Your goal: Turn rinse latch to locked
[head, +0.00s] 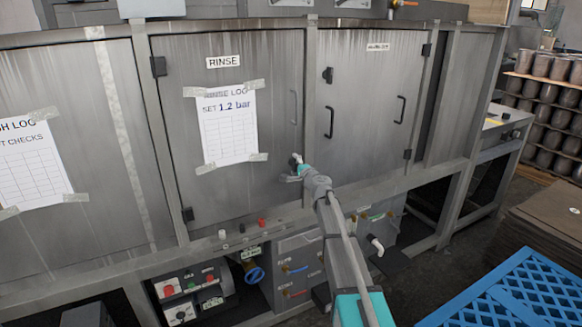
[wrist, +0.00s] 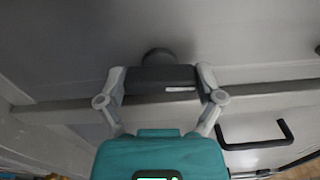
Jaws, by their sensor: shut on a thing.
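The rinse door (head: 265,150) is a grey streaked metal panel with a RINSE label (head: 223,62) and a pale handle (head: 293,106) on its right side. My gripper (head: 292,172) is at the lower right of this door, by the frame post. In the wrist view my gripper (wrist: 160,74) is shut on the rinse latch (wrist: 150,79), a dark bar with a round hub behind it. One finger is at each end of the bar. In the head view my gripper hides the latch. I cannot tell whether it stands locked.
A neighbouring door (head: 365,110) to the right has its own black latch (head: 327,75) and a black handle (head: 400,109). Knobs (head: 262,222) and a control box (head: 190,290) sit below. A blue crate (head: 510,295) stands at the lower right.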

